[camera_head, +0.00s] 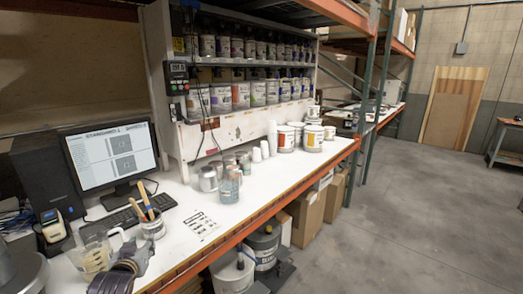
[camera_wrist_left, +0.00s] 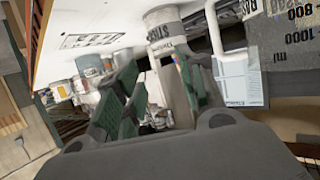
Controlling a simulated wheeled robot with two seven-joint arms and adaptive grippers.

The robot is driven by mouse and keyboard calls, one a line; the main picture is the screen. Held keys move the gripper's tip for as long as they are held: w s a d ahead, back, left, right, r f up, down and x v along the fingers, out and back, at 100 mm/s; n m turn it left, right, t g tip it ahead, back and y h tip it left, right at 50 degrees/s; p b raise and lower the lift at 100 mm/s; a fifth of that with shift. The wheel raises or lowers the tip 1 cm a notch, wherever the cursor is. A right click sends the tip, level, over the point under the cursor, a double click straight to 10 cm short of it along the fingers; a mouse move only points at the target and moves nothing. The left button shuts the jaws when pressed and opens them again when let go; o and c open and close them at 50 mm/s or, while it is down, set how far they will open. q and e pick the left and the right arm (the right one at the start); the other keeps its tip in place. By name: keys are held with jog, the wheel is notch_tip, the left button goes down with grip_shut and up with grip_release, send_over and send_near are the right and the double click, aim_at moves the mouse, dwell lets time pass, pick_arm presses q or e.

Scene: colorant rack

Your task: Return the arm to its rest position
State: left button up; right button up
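My left gripper (camera_head: 138,252) is low at the left of the head view, over the near-left part of the white bench (camera_head: 240,205). In the left wrist view its two green-padded fingers (camera_wrist_left: 158,88) stand apart with a gap between them, and I see nothing held. A clear measuring jug (camera_head: 92,258) is just left of the gripper in the head view. A can holding wooden-handled tools (camera_head: 152,228) stands just beyond the fingers; whether they touch it cannot be told. My right gripper is not in view.
A monitor (camera_head: 108,155) and keyboard (camera_head: 125,220) are behind the gripper. Glass and metal containers (camera_head: 229,187) stand mid-bench, with white-and-red cans (camera_head: 286,139) farther right. The colorant rack (camera_head: 225,74) rises behind. The floor (camera_head: 400,220) at right is clear.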

pick_arm(q)
jog(key=s+d+f+m+g+h, duration=0.1)
jog(key=s+d+f+m+g, duration=0.15)
jog(key=s+d+f, duration=0.5)
jog(key=s+d+f+m+g+h, duration=0.1)
jog(key=s+d+f+g+h, duration=0.25)
jog(key=s, duration=0.65)
jog(key=s+d+f+m+g+y, duration=0.1)
jog(key=s+d+f+m+g, duration=0.1)
jog(key=s+d+f+g, duration=0.4)
jog(key=s+a+f, duration=0.1)
jog(key=s+f, duration=0.2)
jog(key=f, duration=1.4)
jog(key=s+f, duration=0.3)
jog(key=f, duration=1.5)
jog(key=s+a+f, duration=0.2)
jog(key=s+f, duration=0.7)
jog(key=s, duration=0.1)
jog(key=s+a+f, duration=0.2)
jog(key=s+f, duration=0.7)
jog(key=s, duration=0.2)
jog(key=shift+s, duration=0.15)
jog(key=shift+f, duration=0.1)
